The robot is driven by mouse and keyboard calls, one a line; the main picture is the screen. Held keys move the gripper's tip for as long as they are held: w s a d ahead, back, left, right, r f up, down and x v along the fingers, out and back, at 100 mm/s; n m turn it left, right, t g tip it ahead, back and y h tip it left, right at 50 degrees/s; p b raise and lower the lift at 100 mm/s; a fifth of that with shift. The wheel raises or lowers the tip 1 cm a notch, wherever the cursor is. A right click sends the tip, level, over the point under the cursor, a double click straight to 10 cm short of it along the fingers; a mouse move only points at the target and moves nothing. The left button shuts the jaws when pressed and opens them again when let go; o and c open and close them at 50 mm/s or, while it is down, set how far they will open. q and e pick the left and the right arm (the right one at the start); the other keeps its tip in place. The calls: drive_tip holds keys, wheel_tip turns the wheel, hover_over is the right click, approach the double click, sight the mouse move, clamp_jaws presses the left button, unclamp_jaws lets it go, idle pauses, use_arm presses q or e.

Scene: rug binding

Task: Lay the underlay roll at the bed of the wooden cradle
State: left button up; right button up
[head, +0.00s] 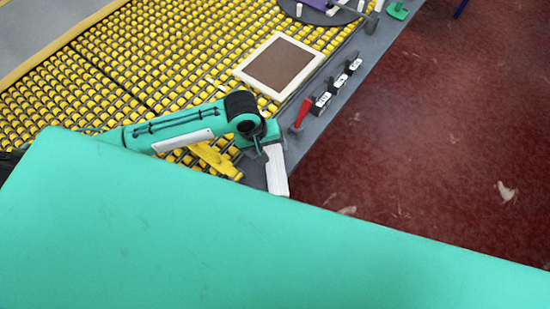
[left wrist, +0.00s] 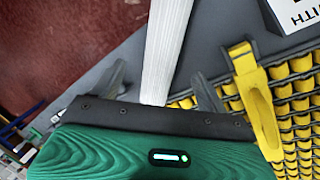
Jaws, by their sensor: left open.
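A white, faintly ribbed long piece, which looks like the underlay roll (head: 276,171), lies at the grey edge strip by my left gripper (head: 267,145). In the left wrist view the white roll (left wrist: 168,45) runs up between the two grey fingers of my left gripper (left wrist: 163,80). The fingers stand apart, with a gap on each side of the roll. The roll's near end is hidden behind the gripper body. A pale-framed tray with a brown floor (head: 246,70) lies farther up; I cannot tell whether it is the wooden cradle. My right gripper is out of view.
Yellow rollers (head: 150,50) fill the bed at the left. A yellow bar (head: 212,157) lies beside my gripper and shows in the wrist view (left wrist: 256,100). A red tool (head: 302,113) and several black-and-white blocks (head: 338,82) line the grey edge. Dark red floor (head: 430,140) lies right.

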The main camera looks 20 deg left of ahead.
sight(272, 159)
use_arm(q)
drive_tip(key=x, duration=0.3)
drive_tip(key=shift+w+r, duration=0.1)
drive_tip(key=shift+w, duration=0.05)
drive_tip(key=shift+f+p, duration=0.25)
drive_tip(key=shift+p, duration=0.1)
drive_tip(key=p+x, duration=0.1)
drive_tip(key=x, duration=0.2)
drive_tip(key=shift+s+f, duration=0.2)
drive_tip(key=shift+f, duration=0.05)
drive_tip(key=shift+w+d+f, duration=0.1)
drive_tip(key=shift+f, duration=0.55)
drive_tip(key=c, duration=1.1)
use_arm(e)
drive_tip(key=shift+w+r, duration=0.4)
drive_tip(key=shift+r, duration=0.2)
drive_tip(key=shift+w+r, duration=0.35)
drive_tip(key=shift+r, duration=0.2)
use_arm(q)
drive_tip(key=shift+r, duration=0.1)
